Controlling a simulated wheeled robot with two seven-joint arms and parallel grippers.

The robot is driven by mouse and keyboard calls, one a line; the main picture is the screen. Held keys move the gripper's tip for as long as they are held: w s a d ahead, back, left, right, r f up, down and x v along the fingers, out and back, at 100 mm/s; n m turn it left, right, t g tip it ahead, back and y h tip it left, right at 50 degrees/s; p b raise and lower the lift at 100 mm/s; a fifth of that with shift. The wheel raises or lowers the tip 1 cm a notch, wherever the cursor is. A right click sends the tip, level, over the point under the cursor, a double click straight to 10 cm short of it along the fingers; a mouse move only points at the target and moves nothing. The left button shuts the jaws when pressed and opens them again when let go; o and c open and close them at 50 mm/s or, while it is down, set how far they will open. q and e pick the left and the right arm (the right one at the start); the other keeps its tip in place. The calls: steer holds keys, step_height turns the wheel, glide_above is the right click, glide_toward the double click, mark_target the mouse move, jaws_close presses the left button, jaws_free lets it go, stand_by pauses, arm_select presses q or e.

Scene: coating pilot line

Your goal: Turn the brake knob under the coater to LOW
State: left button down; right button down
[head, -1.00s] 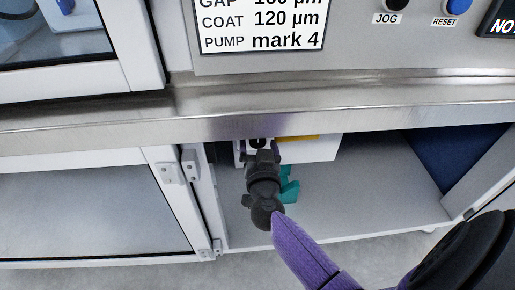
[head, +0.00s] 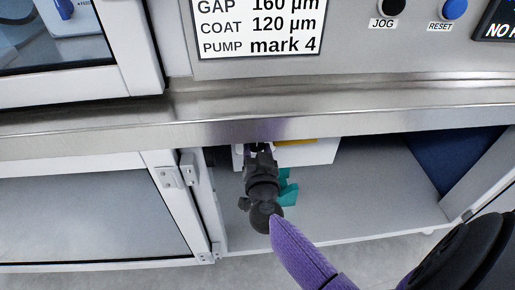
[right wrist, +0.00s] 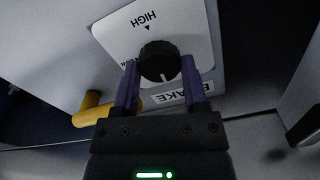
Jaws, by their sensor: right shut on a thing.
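The brake knob (right wrist: 158,58) is a black ridged dial on a white plate (right wrist: 198,38) in the right wrist view. A white pointer mark on it faces the picture's bottom, toward the partly hidden BRAKE label (right wrist: 172,99). HIGH (right wrist: 146,18) is printed upside down above the knob, with a small triangle. Small print left of the knob is mostly covered and unreadable. My right gripper (right wrist: 160,75) is shut on the knob, one purple finger on each side. In the head view my right gripper (head: 261,151) reaches under the coater and hides the knob. My left gripper is not in view.
The knob's white box (head: 318,153) hangs beneath the steel counter edge (head: 330,112). A yellow bar (right wrist: 91,109) sits beside the plate. A teal object (head: 288,189) lies behind my gripper. A cabinet door frame (head: 200,205) stands close left; the cabinet floor (head: 365,205) to the right is clear.

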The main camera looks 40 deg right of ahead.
steer(key=m+p, duration=0.1)
steer(key=m, duration=0.2)
steer(key=m+p, duration=0.1)
steer(key=m, duration=0.2)
steer(key=shift+m, duration=0.3)
steer(key=m, duration=0.2)
steer(key=shift+f+m, duration=0.1)
steer(key=shift+m, duration=0.2)
steer(key=m, duration=0.4)
steer(key=shift+f, duration=0.1)
steer(key=m, duration=0.3)
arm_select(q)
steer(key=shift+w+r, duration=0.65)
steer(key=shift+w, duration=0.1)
arm_select(e)
steer(key=shift+m, duration=0.5)
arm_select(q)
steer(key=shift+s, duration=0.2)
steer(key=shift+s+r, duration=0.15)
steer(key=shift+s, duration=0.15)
arm_select(e)
steer(key=shift+c, duration=0.6)
jaws_free()
